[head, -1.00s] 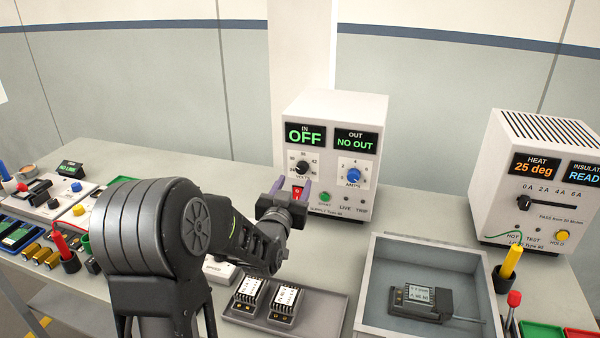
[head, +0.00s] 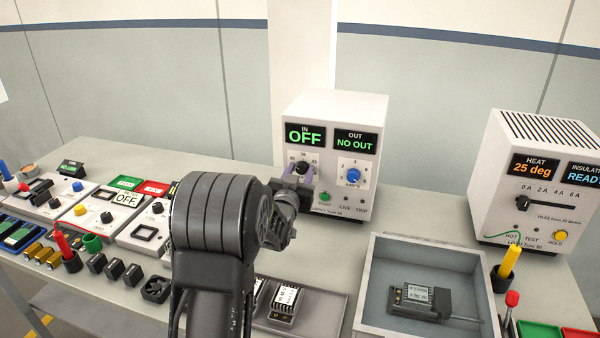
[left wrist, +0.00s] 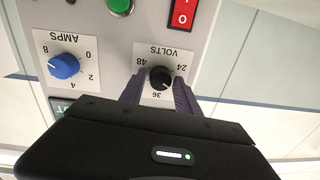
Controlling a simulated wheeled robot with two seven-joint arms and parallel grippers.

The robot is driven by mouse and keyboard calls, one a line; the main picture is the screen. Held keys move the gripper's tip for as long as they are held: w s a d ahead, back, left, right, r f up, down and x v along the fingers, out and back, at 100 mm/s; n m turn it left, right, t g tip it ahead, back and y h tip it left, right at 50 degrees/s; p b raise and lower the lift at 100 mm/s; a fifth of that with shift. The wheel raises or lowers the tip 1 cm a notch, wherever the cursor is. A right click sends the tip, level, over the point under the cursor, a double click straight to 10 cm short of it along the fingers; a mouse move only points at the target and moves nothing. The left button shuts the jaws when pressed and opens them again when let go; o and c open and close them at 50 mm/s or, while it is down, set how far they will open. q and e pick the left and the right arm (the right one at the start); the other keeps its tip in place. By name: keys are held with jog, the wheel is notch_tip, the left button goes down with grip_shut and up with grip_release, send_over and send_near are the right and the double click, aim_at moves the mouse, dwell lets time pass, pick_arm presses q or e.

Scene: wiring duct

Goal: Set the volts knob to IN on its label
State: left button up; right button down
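The volts knob (head: 303,167) is a small black knob on the white supply unit (head: 354,107). In the left wrist view the volts knob (left wrist: 161,77) is seen upside down, with 24, 36 and 48 printed around it. Its pointer direction is too small to tell. My right gripper is not in view.
The blue amps knob (head: 354,175) and green button (left wrist: 120,6) are close by. A red switch (left wrist: 182,13) is beside the volts dial. A grey tray (head: 375,300) and the heat unit (head: 535,180) stand to the right. Small parts crowd the bench's left side.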

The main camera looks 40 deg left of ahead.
pick_arm(q)
grip_shut()
dwell(0.5)
jog(key=shift+f+m+b, duration=0.15)
jog(key=shift+m+b, duration=0.65)
jog(key=shift+m, duration=0.1)
jog(key=m+b, duration=0.2)
jog(key=m, duration=0.1)
jog(key=m+b, duration=0.2)
jog(key=m, duration=0.2)
jog(key=shift+t, duration=0.3)
jog(key=shift+m+b, duration=0.55)
jog(key=shift+m, duration=1.15)
